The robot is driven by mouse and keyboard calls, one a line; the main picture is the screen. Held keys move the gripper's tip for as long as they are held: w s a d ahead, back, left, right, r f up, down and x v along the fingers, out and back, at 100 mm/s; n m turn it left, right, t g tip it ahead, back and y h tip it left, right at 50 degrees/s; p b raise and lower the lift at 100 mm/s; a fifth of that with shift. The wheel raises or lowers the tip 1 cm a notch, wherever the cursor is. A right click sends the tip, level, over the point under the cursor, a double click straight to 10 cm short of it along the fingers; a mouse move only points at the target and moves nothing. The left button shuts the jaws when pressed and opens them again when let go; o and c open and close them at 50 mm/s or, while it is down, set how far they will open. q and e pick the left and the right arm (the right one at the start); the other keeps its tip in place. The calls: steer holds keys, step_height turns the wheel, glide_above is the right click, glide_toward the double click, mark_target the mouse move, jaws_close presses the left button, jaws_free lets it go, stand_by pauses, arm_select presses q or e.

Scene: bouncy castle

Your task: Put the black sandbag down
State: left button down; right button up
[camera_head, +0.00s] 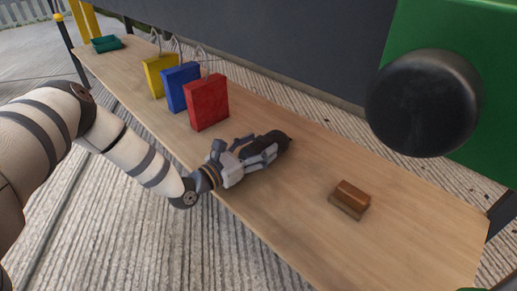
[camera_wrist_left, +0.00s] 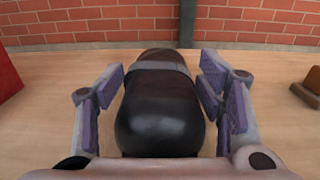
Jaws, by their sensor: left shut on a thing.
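The black sandbag (camera_wrist_left: 160,105) is a dark rounded bag with a grey band, between the purple-padded fingers of my left gripper (camera_wrist_left: 162,92). In the head view my left gripper (camera_head: 265,152) is shut on the sandbag (camera_head: 277,141), low over the wooden table (camera_head: 400,232). I cannot tell whether the bag touches the tabletop. My right gripper does not show in either view.
Red (camera_head: 207,102), blue (camera_head: 181,87) and yellow (camera_head: 158,76) blocks stand left of the gripper. A brown wooden block (camera_head: 350,198) lies to the right. A teal tray (camera_head: 106,44) is at the far end. A green panel with a black knob (camera_head: 424,103) fills the upper right.

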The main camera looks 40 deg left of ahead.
arm_select(q)
steer(key=c, duration=0.9)
jaws_free()
steer(key=shift+f, duration=0.15)
steer(key=o, duration=0.6)
steer(key=shift+c, duration=0.2)
steer(key=shift+s+r, duration=0.25)
steer(key=s+p, duration=0.1)
steer(key=s, duration=0.3)
steer(key=s+p, duration=0.1)
steer(key=s, duration=0.2)
steer(key=s+a+p, duration=0.1)
steer(key=s, duration=0.3)
steer(key=shift+s, duration=0.3)
